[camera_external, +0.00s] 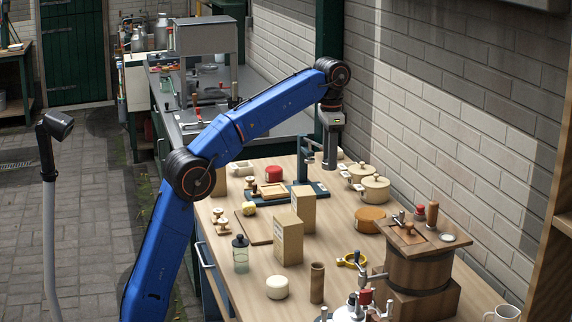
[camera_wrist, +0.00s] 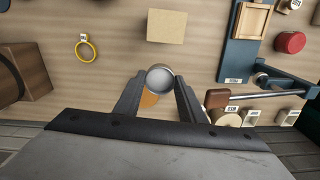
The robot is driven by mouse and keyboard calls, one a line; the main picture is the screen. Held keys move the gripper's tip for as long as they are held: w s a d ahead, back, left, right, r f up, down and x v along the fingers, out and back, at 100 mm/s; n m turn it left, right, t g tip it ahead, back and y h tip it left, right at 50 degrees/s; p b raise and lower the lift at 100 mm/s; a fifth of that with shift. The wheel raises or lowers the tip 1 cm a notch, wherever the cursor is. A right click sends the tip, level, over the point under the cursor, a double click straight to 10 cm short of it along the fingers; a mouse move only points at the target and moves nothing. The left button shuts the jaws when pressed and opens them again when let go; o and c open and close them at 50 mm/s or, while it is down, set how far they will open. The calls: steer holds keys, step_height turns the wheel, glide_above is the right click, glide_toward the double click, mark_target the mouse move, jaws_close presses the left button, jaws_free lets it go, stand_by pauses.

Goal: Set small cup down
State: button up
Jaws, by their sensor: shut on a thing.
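The small cup (camera_wrist: 160,79) is a grey metallic round cup, seen from above with its open mouth towards the wrist camera. My gripper (camera_wrist: 159,84) is shut on it, one dark finger on each side. In the external view my gripper (camera_external: 330,163) points down above the far part of the wooden workbench (camera_external: 245,289), near the wall. The cup cannot be told apart from the fingers there. The cup appears held above the bench, partly covering an orange round lidded tub (camera_wrist: 150,99) in the wrist view. The tub also shows in the external view (camera_external: 369,220).
Beige lidded pots (camera_external: 375,189) stand by the wall. Tan boxes (camera_external: 289,241), a yellow ring (camera_external: 352,260) and a wooden barrel (camera_external: 419,271) stand nearer the camera.

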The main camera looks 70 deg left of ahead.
steer(key=w+d+f+n, duration=0.1)
steer(key=w+d+f, duration=0.3)
steer(key=d+f, duration=0.85)
step_height(320, 180, up, 2)
steer(key=n, duration=0.5)
glide_above(337, 245)
steer(key=shift+a+f, duration=0.1)
steer(key=shift+f, duration=4.45)
steer(key=shift+f, duration=0.1)
steer(key=o, duration=1)
step_height(337, 245, up, 12)
steer(key=shift+r, duration=0.15)
